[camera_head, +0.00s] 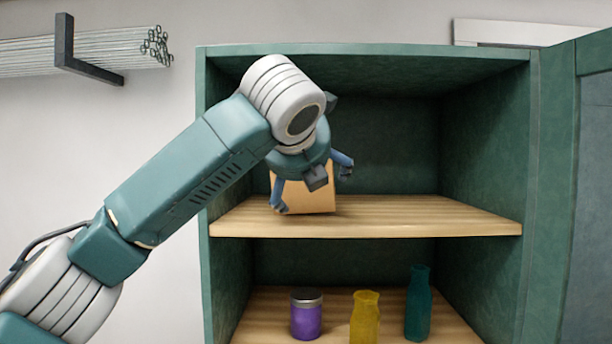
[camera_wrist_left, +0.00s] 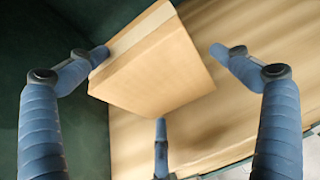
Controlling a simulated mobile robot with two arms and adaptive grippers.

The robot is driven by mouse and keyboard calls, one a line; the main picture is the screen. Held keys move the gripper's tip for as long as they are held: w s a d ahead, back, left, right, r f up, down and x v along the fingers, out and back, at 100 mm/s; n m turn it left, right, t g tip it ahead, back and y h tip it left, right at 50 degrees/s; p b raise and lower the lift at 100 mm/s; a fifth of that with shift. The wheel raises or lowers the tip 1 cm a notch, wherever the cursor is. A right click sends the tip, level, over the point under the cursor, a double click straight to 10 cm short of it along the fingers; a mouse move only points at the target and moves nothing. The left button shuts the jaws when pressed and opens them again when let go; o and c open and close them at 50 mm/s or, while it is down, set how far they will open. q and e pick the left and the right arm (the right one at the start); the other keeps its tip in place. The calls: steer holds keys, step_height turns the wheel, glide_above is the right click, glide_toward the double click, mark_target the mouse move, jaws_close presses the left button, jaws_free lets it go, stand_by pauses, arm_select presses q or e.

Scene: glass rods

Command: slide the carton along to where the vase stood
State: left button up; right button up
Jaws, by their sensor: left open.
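The carton (camera_head: 304,197) is a tan box standing on the left part of the upper shelf (camera_head: 420,216) of a green cabinet. My left gripper (camera_head: 312,182) is open in front of it and hides its upper part in the head view. In the left wrist view the carton (camera_wrist_left: 155,65) lies between the spread blue fingers of the gripper (camera_wrist_left: 160,75). One finger is close to its left edge; I cannot tell whether it touches. The right finger is clear of it. No vase shows on the upper shelf. My right gripper is not in view.
The upper shelf is bare to the right of the carton. On the lower shelf stand a purple jar (camera_head: 306,316), a yellow vase-like vessel (camera_head: 364,318) and a teal bottle (camera_head: 418,303). The cabinet door (camera_head: 592,190) is open at right. Glass rods (camera_head: 110,52) lie on a wall bracket.

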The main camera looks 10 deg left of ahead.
arm_select(q)
steer(key=v, duration=1.1)
steer(key=shift+s, duration=0.2)
steer(key=shift+r, duration=0.2)
steer(key=shift+s+d, duration=0.1)
